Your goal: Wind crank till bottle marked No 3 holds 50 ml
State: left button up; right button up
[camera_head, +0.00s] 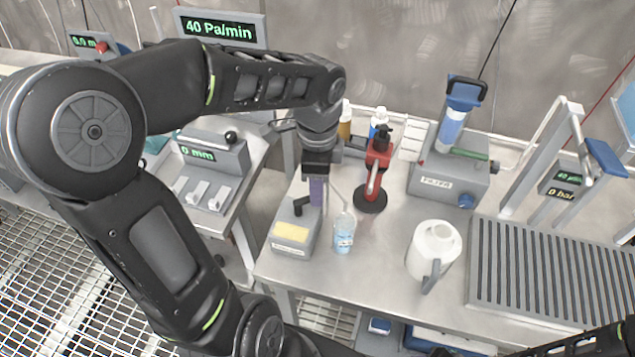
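A small clear bottle (344,233) with pale blue contents and a label stands on the steel table; the label is too small to read. Just left of it is a grey device (292,234) with a yellow label and a black crank handle (301,205). A thin spout reaches from the device's upright toward the bottle's mouth. My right gripper is outside the picture.
A red stand (375,172) is behind the bottle, and a white jug (434,248) stands to its right. A filter unit (450,165), a slatted grey tray (550,275) and a frame with a display fill the right. A panel (220,30) reads 40 Pa/min.

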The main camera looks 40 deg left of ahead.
pick_arm(q)
jog(key=shift+c, duration=0.3)
grip_shut()
jog(key=shift+s+d+m, duration=0.15)
jog(key=shift+d+m, duration=0.1)
jog(key=shift+m, duration=0.55)
jog(key=shift+o, duration=0.3)
grip_release()
jog(key=shift+r, duration=0.1)
